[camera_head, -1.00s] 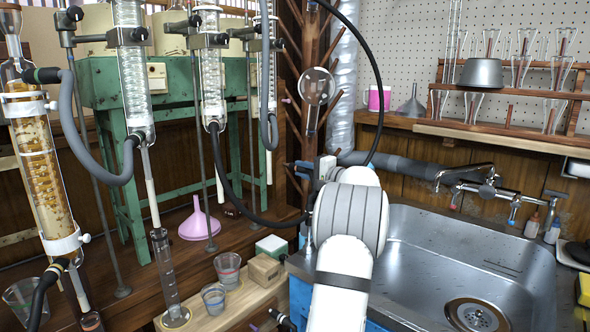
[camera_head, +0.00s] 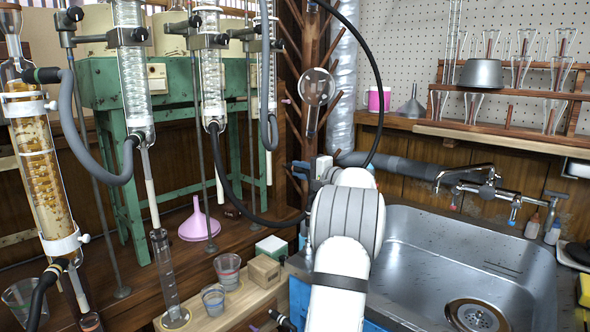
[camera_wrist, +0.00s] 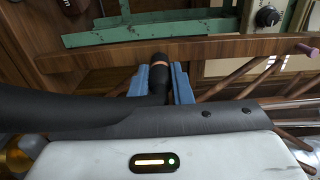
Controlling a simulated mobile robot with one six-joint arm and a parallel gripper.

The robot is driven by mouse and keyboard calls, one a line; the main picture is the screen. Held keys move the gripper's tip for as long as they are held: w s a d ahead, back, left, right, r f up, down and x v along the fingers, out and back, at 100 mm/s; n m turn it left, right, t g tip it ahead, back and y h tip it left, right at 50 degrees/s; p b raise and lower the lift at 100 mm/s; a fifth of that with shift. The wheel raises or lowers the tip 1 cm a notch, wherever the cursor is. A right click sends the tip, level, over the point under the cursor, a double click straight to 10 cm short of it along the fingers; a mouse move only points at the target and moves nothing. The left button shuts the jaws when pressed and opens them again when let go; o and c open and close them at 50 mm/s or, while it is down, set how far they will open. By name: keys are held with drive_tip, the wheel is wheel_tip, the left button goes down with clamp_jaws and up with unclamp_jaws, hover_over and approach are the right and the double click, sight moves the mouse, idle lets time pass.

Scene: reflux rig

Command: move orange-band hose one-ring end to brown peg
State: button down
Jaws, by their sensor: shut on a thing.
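In the wrist view, my gripper (camera_wrist: 158,80) has its blue jaws shut on the black end piece of a hose (camera_wrist: 160,60). A thin orange-tan band (camera_wrist: 161,66) shows around this piece near its tip. Thick black tubing (camera_wrist: 45,108) runs off to the left close to the camera; its far end is out of view. In the head view, my arm hides most of the gripper and the held end, beside the lower part of the wooden peg rack (camera_head: 308,62). Several brown pegs (camera_wrist: 238,76) slope at the right of the wrist view; I cannot tell which is the named peg.
A round glass flask (camera_head: 317,88) hangs at the rack. A black hose (camera_head: 243,207) loops from the condensers toward my arm, and another (camera_head: 376,75) arcs above it. The green stand (camera_head: 120,185) is at left, the steel sink (camera_head: 440,250) at right.

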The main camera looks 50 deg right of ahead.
drive_tip(key=shift+w, duration=0.4)
idle(0.6)
drive_tip(key=c, duration=1.2)
unclamp_jaws()
drive_tip(key=s+p, duration=0.1)
drive_tip(key=s, duration=0.6)
drive_tip(key=shift+s+d, duration=0.15)
drive_tip(key=shift+s, duration=0.25)
